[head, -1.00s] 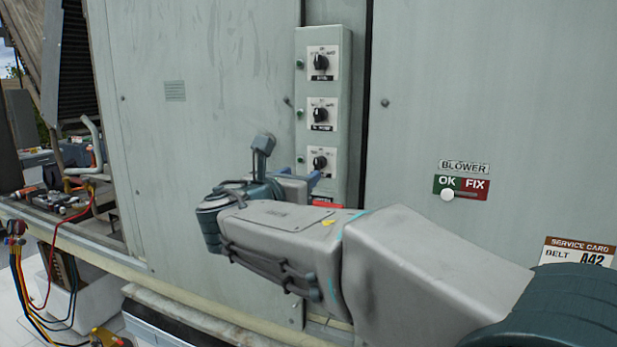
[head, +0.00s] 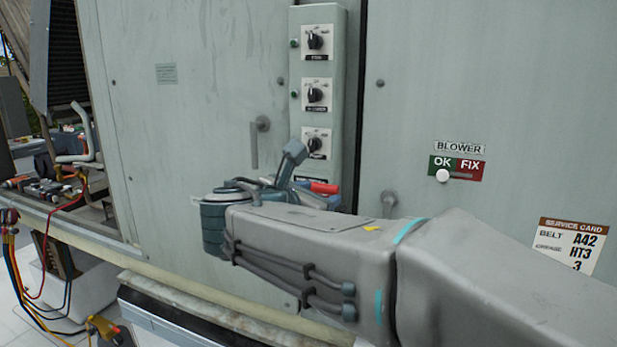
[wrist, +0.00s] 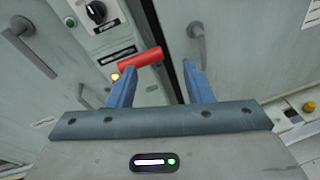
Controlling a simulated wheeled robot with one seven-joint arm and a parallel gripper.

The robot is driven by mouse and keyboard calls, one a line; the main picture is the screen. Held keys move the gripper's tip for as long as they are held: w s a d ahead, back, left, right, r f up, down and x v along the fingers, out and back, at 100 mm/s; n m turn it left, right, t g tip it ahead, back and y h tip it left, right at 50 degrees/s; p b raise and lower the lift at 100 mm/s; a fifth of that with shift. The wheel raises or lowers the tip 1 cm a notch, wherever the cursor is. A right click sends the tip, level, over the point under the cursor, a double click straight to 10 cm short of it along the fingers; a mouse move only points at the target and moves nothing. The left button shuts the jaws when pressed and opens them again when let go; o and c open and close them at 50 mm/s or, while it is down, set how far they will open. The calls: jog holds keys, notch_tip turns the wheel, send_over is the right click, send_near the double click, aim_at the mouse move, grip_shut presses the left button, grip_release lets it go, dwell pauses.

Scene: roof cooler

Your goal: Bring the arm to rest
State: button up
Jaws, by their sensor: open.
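My gripper (wrist: 160,75) shows in the wrist view with its two blue fingers apart and nothing between them but the view of the cabinet. It faces the lower part of the switch panel. A red handle (wrist: 140,59) lies beyond the left fingertip in the wrist view; whether they touch I cannot tell. The red handle also shows in the head view (head: 324,188), just past my wrist. In the head view my arm reaches in from the lower right, bent at the elbow, and hides most of the gripper.
The switch panel (head: 294,100) carries black rotary knobs. Door handles (head: 254,142) stand out from the cabinet on both sides of it. A BLOWER slider (head: 443,175) and a service card (head: 570,243) are at right. Hoses and tools (head: 45,190) lie at left.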

jog(key=s+d+f+m+g, duration=0.4)
jog(key=d+f+m, duration=0.2)
jog(key=d+f, duration=0.1)
jog(key=s+d+f+m+g, duration=0.3)
jog(key=s+d+f+m, duration=0.25)
jog(key=d+f, duration=0.2)
jog(key=s+d+f+m+g+y, duration=0.2)
jog(key=s+f+m+y, duration=0.5)
jog(key=m, duration=0.9)
jog(key=s+f+g, duration=0.1)
jog(key=s+f, duration=0.2)
jog(key=s, duration=0.1)
jog(key=shift+s+f+g, duration=0.15)
jog(key=shift+s+g, duration=0.15)
